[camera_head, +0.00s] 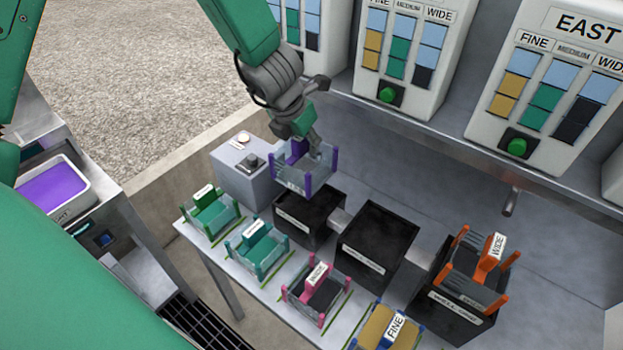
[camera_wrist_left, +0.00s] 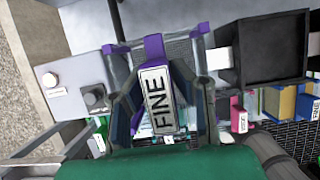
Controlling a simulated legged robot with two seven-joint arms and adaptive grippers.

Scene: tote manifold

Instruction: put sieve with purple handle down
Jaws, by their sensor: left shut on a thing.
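The sieve with purple handle (camera_head: 292,183) hangs from my left gripper (camera_head: 308,139) in the head view, above and behind the left black well (camera_head: 308,238). In the left wrist view its purple handle (camera_wrist_left: 153,46) carries a FINE label (camera_wrist_left: 157,98) and lies between the two fingers of my left gripper (camera_wrist_left: 160,88). The gripper is shut on this handle. The sieve's clear frame (camera_wrist_left: 185,52) shows beyond the handle. I cannot tell whether its underside touches anything. My right gripper is in neither view.
The middle black well (camera_head: 390,232) looks empty. An orange-handled sieve (camera_head: 487,262) sits in the right well (camera_head: 452,308). Green (camera_head: 208,212), teal (camera_head: 262,248), pink (camera_head: 318,290) and blue-yellow (camera_head: 385,328) sieves line the front. A grey box (camera_head: 240,182) with a black knob stands left.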

